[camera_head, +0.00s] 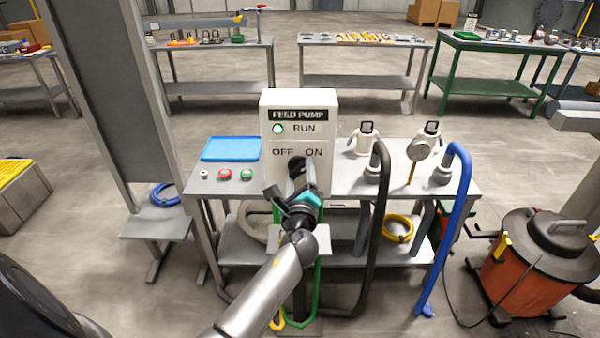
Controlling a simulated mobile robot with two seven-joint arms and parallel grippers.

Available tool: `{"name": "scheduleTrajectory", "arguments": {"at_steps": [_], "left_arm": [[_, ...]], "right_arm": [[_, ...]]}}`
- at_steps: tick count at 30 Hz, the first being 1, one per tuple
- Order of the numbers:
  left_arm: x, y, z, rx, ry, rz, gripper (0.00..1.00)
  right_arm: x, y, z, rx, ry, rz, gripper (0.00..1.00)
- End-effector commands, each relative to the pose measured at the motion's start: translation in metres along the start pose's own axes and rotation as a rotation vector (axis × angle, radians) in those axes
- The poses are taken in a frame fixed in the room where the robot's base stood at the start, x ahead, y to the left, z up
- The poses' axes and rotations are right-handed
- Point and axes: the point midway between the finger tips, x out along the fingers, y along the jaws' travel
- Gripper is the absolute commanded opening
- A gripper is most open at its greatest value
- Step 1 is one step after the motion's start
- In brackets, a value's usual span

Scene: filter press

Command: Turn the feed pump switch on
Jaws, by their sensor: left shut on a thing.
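The white feed pump box (318,112) stands upright at the table's middle, with "FEED PUMP" on a black plate. A green lamp (279,128) beside "RUN" looks bright. "OFF" is printed at the left and "ON" at the right below it. My left gripper (297,181) reaches the box front just below these words and is shut on the feed pump switch. The gripper covers most of the switch, so I cannot tell which word it points to. My right gripper is not in view.
The grey table (345,178) holds a blue tray (231,149), several small buttons and two pale fittings with hoses. A black hose (372,235) and a blue hose (450,225) hang in front at the right. An orange vacuum (525,280) stands at the right. A grey column (105,90) rises at the left.

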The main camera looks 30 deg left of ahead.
Motion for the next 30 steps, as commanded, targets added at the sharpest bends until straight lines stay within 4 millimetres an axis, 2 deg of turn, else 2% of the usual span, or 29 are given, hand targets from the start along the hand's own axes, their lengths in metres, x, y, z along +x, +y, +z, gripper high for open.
{"name": "scheduleTrajectory", "arguments": {"at_steps": [9,10,17,26,30], "left_arm": [[0.001,-0.001,0.001,0.008,-0.003,-0.003,0.09],[0.001,-0.001,0.001,0.009,-0.003,-0.003,0.68],[0.001,0.000,0.001,0.006,-0.002,-0.002,0.94],[-0.002,0.000,0.000,0.004,0.000,0.000,0.95],[-0.013,0.000,-0.001,0.004,0.001,-0.001,0.95]], "right_arm": [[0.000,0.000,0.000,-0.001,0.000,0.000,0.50],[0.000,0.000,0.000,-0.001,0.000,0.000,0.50],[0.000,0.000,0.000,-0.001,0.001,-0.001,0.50],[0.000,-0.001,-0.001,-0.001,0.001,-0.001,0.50],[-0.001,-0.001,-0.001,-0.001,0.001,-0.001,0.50]]}}
